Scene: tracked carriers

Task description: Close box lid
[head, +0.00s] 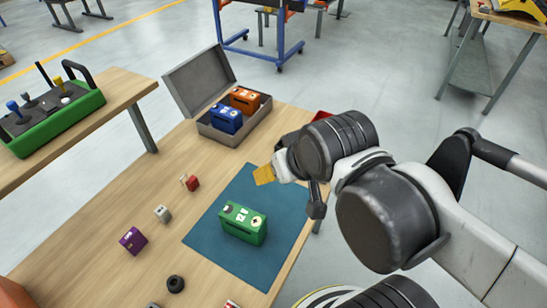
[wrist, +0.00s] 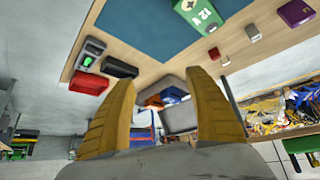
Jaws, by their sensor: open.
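A grey box (head: 262,117) stands at the far end of the wooden table. Its lid (head: 199,80) is open, tilted back on the left side of the box. Inside are a blue block (head: 226,118) and an orange block (head: 244,99). My gripper (head: 264,175) is above the table, nearer than the box and to its right, holding nothing. In the wrist view my gripper (wrist: 158,84) has its yellow fingers wide apart, with the box (wrist: 174,85) and the grey lid (wrist: 180,118) seen between them, farther off.
A green block (head: 242,223) stands on a blue-green mat (head: 262,262). A red thing (head: 321,116) is partly hidden behind my arm. A purple block (head: 133,240), a small white block (head: 162,213) and a red piece (head: 192,183) lie left. A side bench (head: 70,125) holds a green control box (head: 55,122).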

